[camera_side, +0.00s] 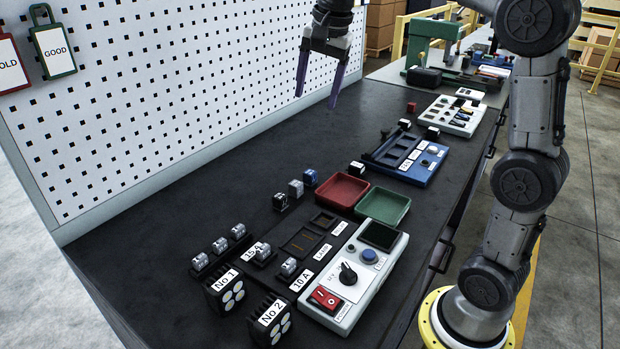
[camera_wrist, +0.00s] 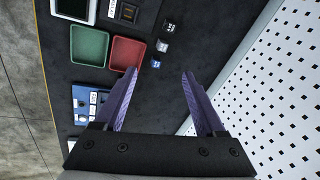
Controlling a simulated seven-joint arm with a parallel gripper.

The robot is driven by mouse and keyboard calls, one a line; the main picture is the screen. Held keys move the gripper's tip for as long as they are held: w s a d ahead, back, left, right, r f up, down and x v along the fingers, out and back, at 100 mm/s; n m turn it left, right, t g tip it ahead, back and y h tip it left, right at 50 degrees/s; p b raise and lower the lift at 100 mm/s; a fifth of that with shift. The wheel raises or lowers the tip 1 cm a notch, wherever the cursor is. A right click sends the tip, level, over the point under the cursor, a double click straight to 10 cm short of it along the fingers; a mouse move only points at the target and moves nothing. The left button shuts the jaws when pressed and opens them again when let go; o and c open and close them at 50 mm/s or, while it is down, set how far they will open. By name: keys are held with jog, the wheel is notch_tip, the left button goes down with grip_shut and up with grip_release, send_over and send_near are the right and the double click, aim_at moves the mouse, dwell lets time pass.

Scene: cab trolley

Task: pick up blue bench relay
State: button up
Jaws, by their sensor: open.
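The blue bench relay (camera_side: 310,177) is a small blue cube standing on the dark bench top, at the far end of a short row of three cubes. In the wrist view the blue relay (camera_wrist: 155,62) shows between and just beyond the fingertips. My gripper (camera_side: 316,100) is open and empty, its two purple fingers pointing down, high above the bench near the pegboard. It is farther along the bench than the relay. In the wrist view the fingers of my gripper (camera_wrist: 159,72) are spread apart with nothing between them.
A grey cube (camera_side: 296,187) and a dark cube (camera_side: 280,201) stand in line beside the blue one. A red tray (camera_side: 343,190) and a green tray (camera_side: 383,206) lie to the right. The white pegboard (camera_side: 170,80) walls the left side. A blue rack (camera_side: 408,158) stands farther back.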

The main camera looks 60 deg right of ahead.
jog(key=w+d+f+m+g, duration=0.1)
jog(key=w+d+f+m, duration=0.1)
jog(key=w+d+f, duration=0.3)
jog(key=m+g, duration=0.1)
jog(key=g, duration=0.1)
send_over(310, 172)
notch_tip(310, 172, down, 10)
jog(key=shift+y, duration=0.3)
notch_tip(310, 172, down, 7)
jog(key=shift+s+r, duration=0.1)
jog(key=shift+s, duration=0.05)
jog(key=shift+w+f, duration=0.2)
jog(key=shift+f, duration=2.75)
grip_shut()
